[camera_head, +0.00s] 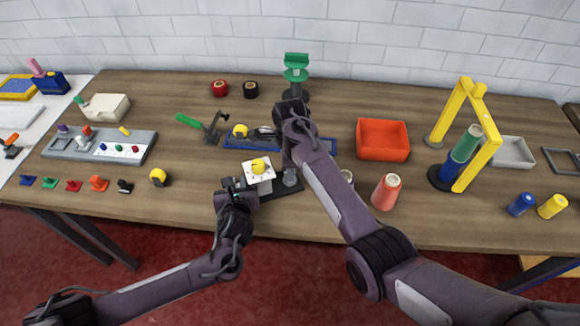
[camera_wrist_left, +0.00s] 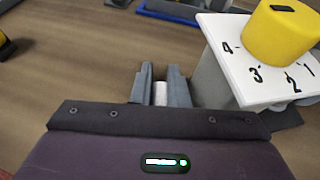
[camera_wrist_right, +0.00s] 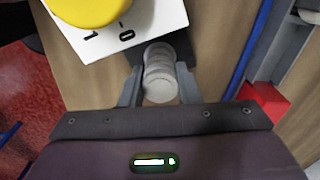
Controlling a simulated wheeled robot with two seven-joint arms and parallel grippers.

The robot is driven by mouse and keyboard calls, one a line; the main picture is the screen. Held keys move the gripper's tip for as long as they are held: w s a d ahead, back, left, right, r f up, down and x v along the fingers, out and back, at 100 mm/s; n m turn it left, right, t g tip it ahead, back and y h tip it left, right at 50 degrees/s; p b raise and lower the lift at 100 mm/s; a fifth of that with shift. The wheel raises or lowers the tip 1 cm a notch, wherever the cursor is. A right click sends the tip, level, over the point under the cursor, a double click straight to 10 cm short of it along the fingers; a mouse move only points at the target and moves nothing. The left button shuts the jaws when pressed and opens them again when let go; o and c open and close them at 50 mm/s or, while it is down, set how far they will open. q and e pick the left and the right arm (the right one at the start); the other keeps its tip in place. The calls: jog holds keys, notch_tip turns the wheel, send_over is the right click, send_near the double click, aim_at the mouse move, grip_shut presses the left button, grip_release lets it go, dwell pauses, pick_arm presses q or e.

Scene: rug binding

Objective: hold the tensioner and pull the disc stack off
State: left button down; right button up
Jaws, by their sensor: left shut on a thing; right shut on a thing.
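The tensioner (camera_head: 258,176) is a grey block on a dark base, with a white numbered plate and a yellow dial (camera_head: 258,166). My left gripper (camera_wrist_left: 160,88) comes in from its left and is shut on a small pale post (camera_wrist_left: 160,94) beside the block. The disc stack (camera_wrist_right: 158,72), several pale grey discs, is between the fingers of my right gripper (camera_wrist_right: 160,90), which is shut on it.
A red cone spool (camera_head: 386,192) stands right of my right forearm. Small coloured clips line the left table edge.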

jog(key=shift+r, duration=0.15)
jog(key=shift+r, duration=4.1)
pick_arm(q)
jog(key=c, duration=1.3)
grip_release()
jog(key=shift+s, duration=0.1)
jog(key=v, duration=1.1)
jog(key=shift+s+r, duration=0.1)
jog(key=shift+s, duration=0.25)
jog(key=shift+w, duration=0.1)
